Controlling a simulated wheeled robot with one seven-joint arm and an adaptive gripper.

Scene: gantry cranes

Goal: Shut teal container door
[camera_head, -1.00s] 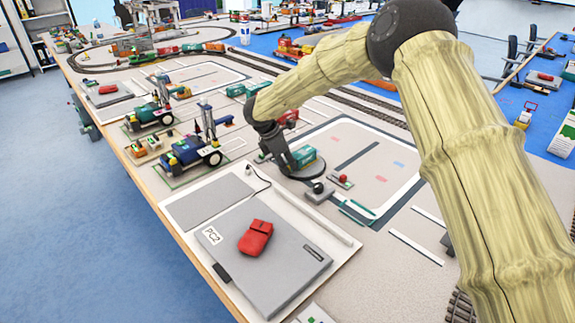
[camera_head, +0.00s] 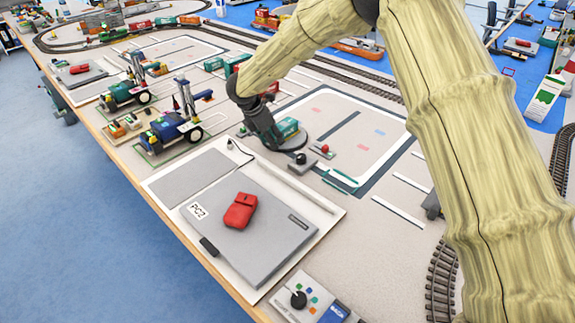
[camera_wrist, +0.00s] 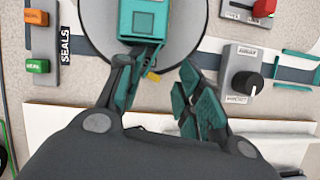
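The teal container (camera_head: 287,128) stands on a round turntable plate (camera_head: 296,146) on the table, right beside my gripper (camera_head: 266,134). In the wrist view the container (camera_wrist: 145,18) is at the top centre, on the grey plate with a dark rim (camera_wrist: 197,22). My gripper (camera_wrist: 165,72) is open, with a gap between its two teal-padded fingers. The left finger's tip is at the near end of the container, overlapping it in the picture; I cannot tell if they touch. The right finger is clear to the right.
A black knob on a grey box (camera_wrist: 243,83) sits close right of my fingers. A red lever box (camera_wrist: 250,8) is beyond it. Orange and green SEALS buttons (camera_wrist: 37,66) are at left. A grey PC2 panel (camera_head: 285,232) with a red object (camera_head: 240,210) lies nearer.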

